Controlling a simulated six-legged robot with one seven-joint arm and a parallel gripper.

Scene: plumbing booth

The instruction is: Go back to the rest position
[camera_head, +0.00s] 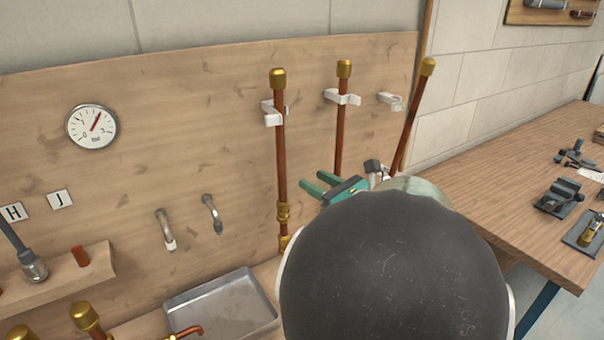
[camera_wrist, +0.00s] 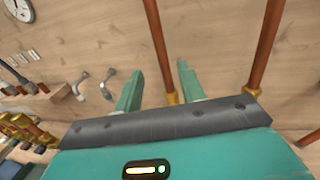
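My gripper (camera_head: 313,180) shows teal in the head view, right of the left copper pipe (camera_head: 281,160). In the wrist view my gripper (camera_wrist: 160,68) has its two fingers apart and holds nothing that I can see. The left pipe (camera_wrist: 155,35) appears between the fingers there; whether it touches them I cannot tell. A middle copper pipe (camera_head: 339,130) stands upright in a white clip (camera_head: 343,97). A right copper pipe (camera_head: 411,115) leans, beside an empty white clip (camera_head: 390,101).
The wooden panel (camera_head: 180,120) carries a gauge (camera_head: 92,127) and two grey taps (camera_head: 212,214). A metal tray (camera_head: 225,305) lies below. Brass-capped pipes (camera_head: 86,318) stand at lower left. A workbench (camera_head: 500,180) with a vise (camera_head: 560,196) is at right.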

